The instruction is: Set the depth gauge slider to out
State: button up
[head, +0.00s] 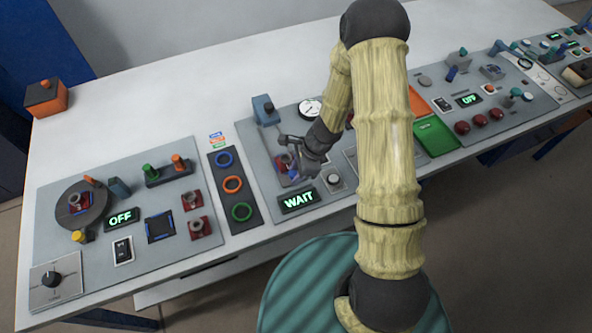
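No part is clearly readable as the depth gauge slider; I cannot tell which one it is. A round white dial (310,107) is set in the grey middle panel (262,171), and a blue-grey block (265,109) stands at that panel's far left corner. My gripper (284,154) is low over the middle panel, in front of the dial and just beyond the lit WAIT display (298,200). Small red and blue parts show right under its fingers. The fingers are dark and small, so their opening and any contact are unclear. My arm hides the right part of this panel.
An orange box (45,97) stands at the table's far left. The table (190,80) behind the panels is clear.

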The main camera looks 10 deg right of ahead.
jog(key=shift+a, duration=0.1)
jog(key=p+v, duration=0.1)
jog(key=v, duration=1.6)
jog(key=shift+d+r, duration=0.15)
jog(key=shift+d, duration=0.05)
jog(key=shift+w, duration=0.1)
jog(key=s+d+r+n+t+h, duration=0.2)
jog(key=s+r+n, duration=0.6)
jog(key=n, duration=0.9)
jog(key=s+h, duration=0.2)
jog(key=shift+s+d+n+t, duration=0.2)
jog(key=shift+s+n+t, duration=0.1)
jog(key=shift+n, duration=0.1)
